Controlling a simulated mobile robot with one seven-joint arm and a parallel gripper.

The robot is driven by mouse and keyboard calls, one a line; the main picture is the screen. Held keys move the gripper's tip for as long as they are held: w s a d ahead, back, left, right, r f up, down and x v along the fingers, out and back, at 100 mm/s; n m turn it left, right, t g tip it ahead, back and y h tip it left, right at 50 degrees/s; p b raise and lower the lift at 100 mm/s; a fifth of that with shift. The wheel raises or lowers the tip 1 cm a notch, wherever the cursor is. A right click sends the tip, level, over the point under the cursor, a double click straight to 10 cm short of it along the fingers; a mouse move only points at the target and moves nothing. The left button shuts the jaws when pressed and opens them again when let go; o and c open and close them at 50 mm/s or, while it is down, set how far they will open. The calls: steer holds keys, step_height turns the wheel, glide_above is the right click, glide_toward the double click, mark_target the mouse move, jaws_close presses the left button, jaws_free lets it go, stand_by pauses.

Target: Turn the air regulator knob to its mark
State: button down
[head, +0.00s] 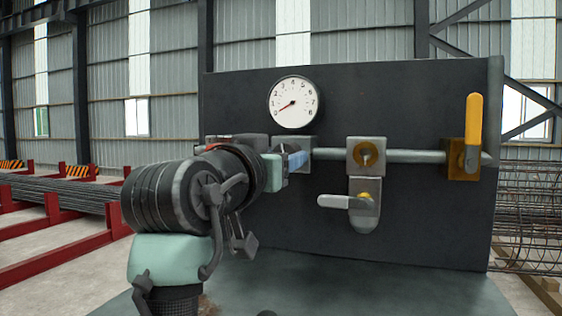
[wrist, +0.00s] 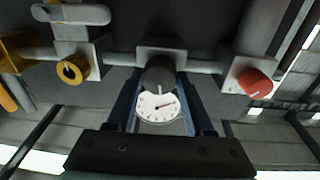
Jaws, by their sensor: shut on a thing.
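The air regulator knob (wrist: 160,72) is round and dark grey with a white pointer line, which points down the wrist picture. My gripper (wrist: 160,82) has its two blue fingers on either side of the knob and is shut on it. In the head view my gripper (head: 298,159) reaches the pipe block from the left and hides the knob. The round white gauge (head: 294,102) above has its needle to the lower left, at the low end of its scale. It also shows in the wrist view (wrist: 157,107), below the knob. I cannot make out a target mark.
A red knob (wrist: 254,82) sits right of my fingers in the wrist view. Along the pipe are a brass fitting (head: 366,154), a grey lever (head: 346,202) below it, and a yellow valve handle (head: 473,119). The dark panel (head: 420,100) stands close behind.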

steer(key=shift+d+f+n+t+y+p, duration=0.1)
steer(key=shift+n+y, duration=0.15)
steer(key=shift+n, duration=2.5)
steer(key=shift+r+n+t+y+p, duration=0.1)
steer(key=shift+n+y, duration=0.1)
steer(key=shift+n, duration=2.6)
steer(key=shift+d+f+n+t+y+p, duration=0.1)
steer(key=shift+n+y, duration=0.15)
steer(key=shift+n, duration=2.8)
steer(key=shift+c, duration=1.4)
jaws_free()
steer(key=shift+a, duration=0.1)
steer(key=shift+s, duration=0.15)
steer(key=b+v, duration=0.7)
steer(key=v, duration=0.5)
steer(key=shift+s, duration=0.4)
